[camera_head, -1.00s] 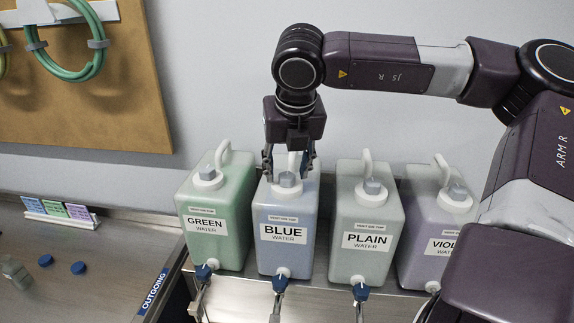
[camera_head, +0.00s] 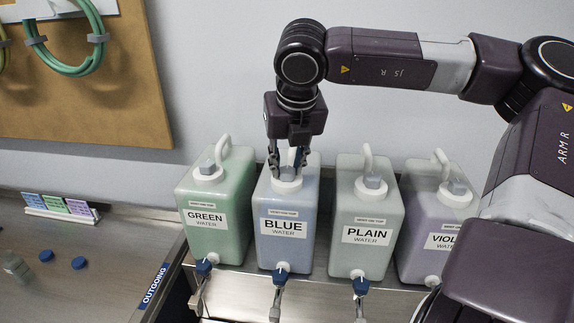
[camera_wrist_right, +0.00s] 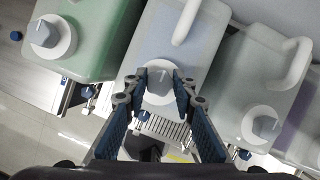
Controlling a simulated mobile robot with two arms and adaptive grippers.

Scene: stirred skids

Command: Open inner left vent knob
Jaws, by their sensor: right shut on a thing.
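The blue water jug (camera_head: 288,205) is second from the left in a row of jugs, between the green and plain ones. Its grey vent knob (camera_head: 288,174) sits on a white collar on top; it also shows in the right wrist view (camera_wrist_right: 160,84). My right gripper (camera_head: 286,163) points down over this jug, with its two fingers on either side of the knob, shut on it. The wrist view shows the fingertips (camera_wrist_right: 157,88) at the knob's sides, hiding part of it. My left gripper is in neither view.
The green jug (camera_head: 218,220) stands close on the left, with the plain jug (camera_head: 364,220) and violet jug (camera_head: 425,230) on the right. Each has a handle and a knob. Blue-handled taps (camera_head: 281,276) stick out in front. A metal bench (camera_head: 110,260) is at left.

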